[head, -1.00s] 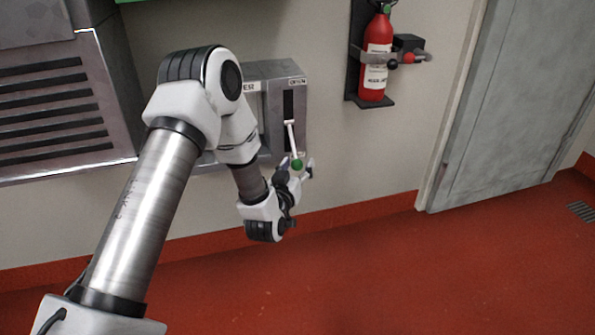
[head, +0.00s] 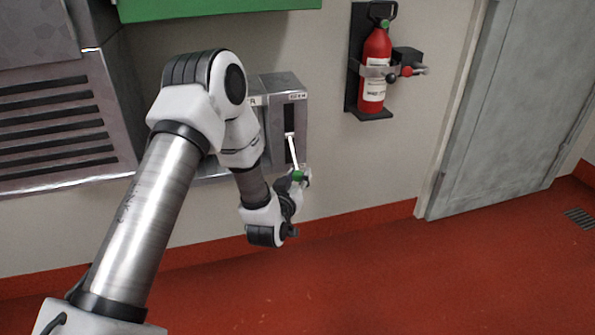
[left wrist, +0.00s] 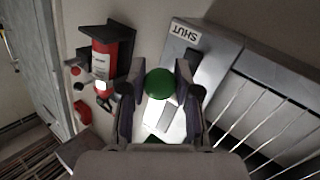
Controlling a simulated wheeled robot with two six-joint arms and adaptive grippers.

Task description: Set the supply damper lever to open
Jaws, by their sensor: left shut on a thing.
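The supply damper box (head: 284,88) is a grey metal box on the wall, with a label at its top and a dark vertical slot. A white lever (head: 293,150) comes out of the slot and slants down to a green knob (head: 298,176). My left gripper (head: 302,178) is at the knob, below the box. In the left wrist view the green knob (left wrist: 159,83) sits between the two fingers of my left gripper (left wrist: 157,92), which are shut on it. A "SHUT" label (left wrist: 186,34) shows on the box there. My right gripper is not in view.
A red fire extinguisher (head: 375,70) hangs on the wall right of the box. A grey door (head: 510,100) is farther right. A louvred metal cabinet (head: 60,125) stands at left. A green panel (head: 220,8) is above. The red floor (head: 400,270) is clear.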

